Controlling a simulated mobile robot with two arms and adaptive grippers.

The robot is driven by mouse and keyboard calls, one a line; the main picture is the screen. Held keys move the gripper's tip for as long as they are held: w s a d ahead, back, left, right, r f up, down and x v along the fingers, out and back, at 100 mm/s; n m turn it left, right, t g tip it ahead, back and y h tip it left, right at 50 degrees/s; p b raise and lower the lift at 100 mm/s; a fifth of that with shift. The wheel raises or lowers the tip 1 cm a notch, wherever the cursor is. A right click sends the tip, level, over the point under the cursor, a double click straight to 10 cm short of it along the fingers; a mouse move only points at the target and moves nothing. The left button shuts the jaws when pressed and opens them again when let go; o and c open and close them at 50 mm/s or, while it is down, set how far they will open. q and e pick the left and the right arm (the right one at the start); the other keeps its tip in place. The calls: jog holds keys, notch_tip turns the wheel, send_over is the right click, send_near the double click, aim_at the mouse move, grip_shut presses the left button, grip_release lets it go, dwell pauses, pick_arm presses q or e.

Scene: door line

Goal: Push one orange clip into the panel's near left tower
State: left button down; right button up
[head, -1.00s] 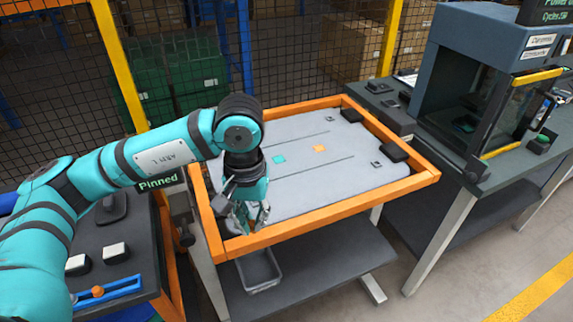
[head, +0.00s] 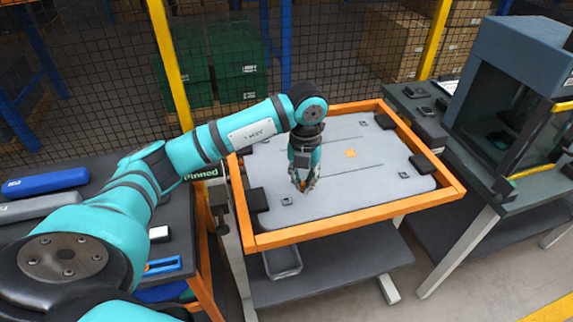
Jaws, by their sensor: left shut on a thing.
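The light grey panel (head: 335,198) lies inside an orange frame. Its near left tower (head: 287,201) is a small dark square near the front left corner. My left gripper (head: 304,186) points down over the panel, just right of and behind that tower in the picture. It is shut on a small orange piece, which looks like an orange clip, mostly hidden between the fingertips. The tip seems close to the panel, but I cannot tell whether it touches. Other towers show at the far side (head: 363,123) and right side (head: 403,175). My right gripper is not in view.
Dark blocks (head: 422,165) sit at the panel's edges. The orange frame rim (head: 350,225) stands up around it. A side table with a blue holder (head: 162,266) is at left; a dark machine (head: 520,90) is at right.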

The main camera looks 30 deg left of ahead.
pick_arm(q)
jog(key=shift+w+a+f+n+b, duration=0.25)
jog(key=shift+a+f+n, duration=0.85)
jog(key=shift+n, duration=1.8)
jog(key=shift+w+a+f+n+b, duration=0.2)
jog(key=shift+a+f+n, duration=0.85)
jog(key=shift+n, duration=1.85)
jog(key=shift+w+a+f+n+b, duration=0.2)
jog(key=shift+a+f+n, duration=0.45)
jog(key=shift+f+n, duration=1.55)
jog(key=shift+r+n, duration=0.7)
jog(key=shift+s, duration=0.1)
jog(key=shift+t+y, duration=0.3)
jog(key=shift+t, duration=0.2)
jog(key=shift+b, duration=0.3)
jog(key=shift+f+b, duration=0.35)
jog(key=shift+f, duration=0.1)
